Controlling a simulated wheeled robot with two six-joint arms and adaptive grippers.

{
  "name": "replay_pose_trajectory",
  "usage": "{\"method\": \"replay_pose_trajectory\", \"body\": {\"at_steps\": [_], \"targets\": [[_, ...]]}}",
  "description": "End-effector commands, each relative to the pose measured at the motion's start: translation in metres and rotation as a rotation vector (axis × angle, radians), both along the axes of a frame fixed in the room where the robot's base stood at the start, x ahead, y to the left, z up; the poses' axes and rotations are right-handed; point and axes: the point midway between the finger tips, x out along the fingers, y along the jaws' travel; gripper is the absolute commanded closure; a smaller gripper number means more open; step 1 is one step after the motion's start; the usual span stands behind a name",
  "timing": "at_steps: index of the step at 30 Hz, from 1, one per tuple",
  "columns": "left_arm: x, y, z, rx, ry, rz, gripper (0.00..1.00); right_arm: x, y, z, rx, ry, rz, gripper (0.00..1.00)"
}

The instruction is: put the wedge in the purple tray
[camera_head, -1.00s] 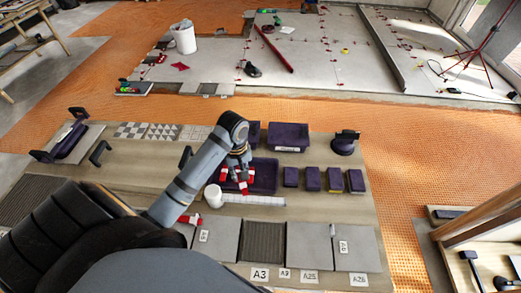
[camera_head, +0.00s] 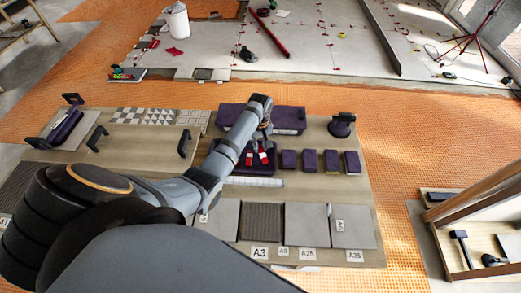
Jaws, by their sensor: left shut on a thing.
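The purple tray (camera_head: 274,167) lies mid-bench, partly hidden by my left arm. My left gripper (camera_head: 264,144) is over the tray, pointing down and shut on a red wedge (camera_head: 263,156). Another red piece (camera_head: 249,159) shows just left of it, over or in the tray. I cannot tell whether the held wedge touches the tray floor. My right gripper is not in view.
Purple bins (camera_head: 288,121) stand right behind the tray. Several dark purple blocks (camera_head: 310,160) stand to its right. Grey tiles (camera_head: 306,223) lie in front. A dark suction-cup tool (camera_head: 341,125) stands at the back right.

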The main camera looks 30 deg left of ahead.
Motion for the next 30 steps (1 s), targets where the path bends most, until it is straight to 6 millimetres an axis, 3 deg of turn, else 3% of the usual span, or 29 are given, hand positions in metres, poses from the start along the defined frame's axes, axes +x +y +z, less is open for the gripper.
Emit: {"method": "replay_pose_trajectory", "body": {"at_steps": [3, 9, 20, 21, 23, 30], "targets": [[0.003, -0.001, -0.004, -0.001, -0.001, 0.000, 1.00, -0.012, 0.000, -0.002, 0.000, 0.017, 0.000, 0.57], [0.003, 0.000, -0.033, -0.001, 0.001, -0.001, 1.00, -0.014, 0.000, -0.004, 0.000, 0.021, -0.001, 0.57], [0.003, 0.000, -0.038, -0.001, -0.001, 0.000, 1.00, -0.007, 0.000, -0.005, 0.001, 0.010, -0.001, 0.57], [0.003, 0.000, -0.038, -0.001, -0.001, 0.000, 0.79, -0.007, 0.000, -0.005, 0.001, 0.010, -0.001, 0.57], [0.003, 0.000, -0.037, 0.000, -0.001, 0.000, 0.71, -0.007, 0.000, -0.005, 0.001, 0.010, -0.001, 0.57], [0.003, 0.000, -0.037, -0.001, -0.001, 0.000, 0.71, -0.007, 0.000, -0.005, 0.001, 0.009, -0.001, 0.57]]}}
